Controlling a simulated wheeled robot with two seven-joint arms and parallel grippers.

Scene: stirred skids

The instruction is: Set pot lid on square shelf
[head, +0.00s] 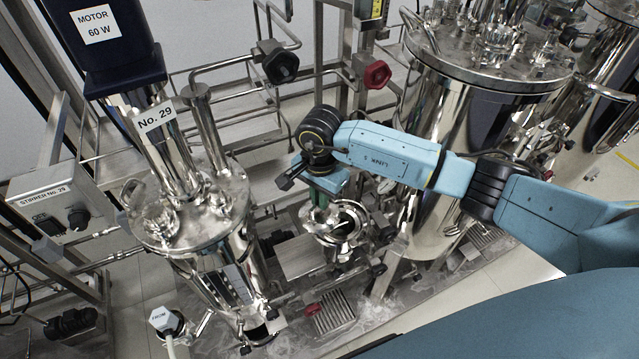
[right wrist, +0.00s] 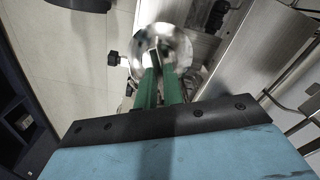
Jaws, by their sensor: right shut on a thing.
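My right gripper (head: 333,203) points down in the middle of the head view. Its green fingers are shut on the pot lid, a shiny round metal piece (head: 335,222). In the right wrist view the lid (right wrist: 178,45) lies at the tips of the green fingers (right wrist: 159,72), which close on its middle. Whether the lid touches anything below it I cannot tell. A flat, square metal plate (head: 299,257), which looks like the square shelf, is just left of and below the lid in the head view. My left gripper is not in view.
A stirred vessel labelled No. 29 (head: 195,215) stands at left under a blue motor (head: 110,40). A large steel tank (head: 455,140) stands close behind my right arm. Red-handled (head: 377,74) and black-handled (head: 281,66) valves and pipes crowd the back.

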